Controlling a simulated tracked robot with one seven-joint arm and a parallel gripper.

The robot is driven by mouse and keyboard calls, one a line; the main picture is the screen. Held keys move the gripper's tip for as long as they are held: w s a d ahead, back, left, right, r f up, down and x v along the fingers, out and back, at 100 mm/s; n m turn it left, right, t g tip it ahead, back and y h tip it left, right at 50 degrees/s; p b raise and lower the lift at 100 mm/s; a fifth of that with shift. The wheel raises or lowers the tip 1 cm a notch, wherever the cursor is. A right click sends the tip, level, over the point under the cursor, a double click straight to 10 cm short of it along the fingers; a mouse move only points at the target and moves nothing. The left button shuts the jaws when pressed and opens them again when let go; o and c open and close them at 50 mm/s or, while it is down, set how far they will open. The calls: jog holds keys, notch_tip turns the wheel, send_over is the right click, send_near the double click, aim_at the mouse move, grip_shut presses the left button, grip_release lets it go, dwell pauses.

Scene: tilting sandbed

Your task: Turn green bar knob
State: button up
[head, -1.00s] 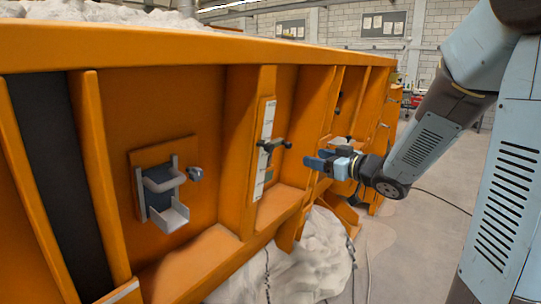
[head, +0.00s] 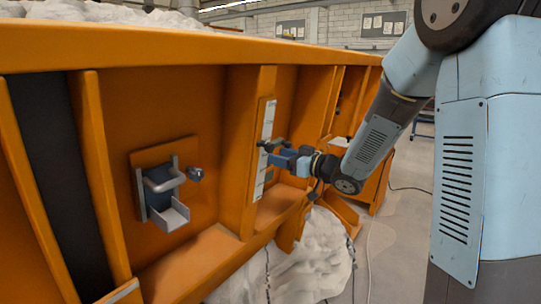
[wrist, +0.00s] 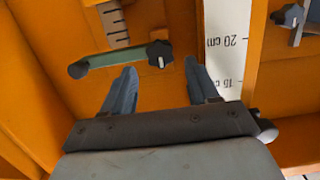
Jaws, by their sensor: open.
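The green bar knob (wrist: 112,58) shows in the wrist view as a slim green bar with a dark round end at the left and a dark lobed end at the right. In the head view a dark bar-shaped knob (head: 266,146) stands out in front of the pale measuring strip; its green does not show clearly. My gripper (head: 278,158) is open just below and beside it. In the wrist view my gripper (wrist: 160,68) has its two blue-grey fingers apart, with the lobed end beyond the gap between their tips. Whether they touch the knob cannot be told.
The orange ribbed wall (head: 230,160) carries a measuring strip (wrist: 228,40). A grey bracket (head: 166,196) with a dark block stands out at the left. A pale sand heap (head: 300,255) and cables lie below. The floor at the right is open.

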jog(key=shift+x, duration=1.95)
jog(key=c, duration=0.9)
jog(key=shift+n+t, duration=0.3)
jog(key=shift+n, duration=0.4)
jog(key=o, duration=0.9)
jog(key=shift+s, duration=0.1)
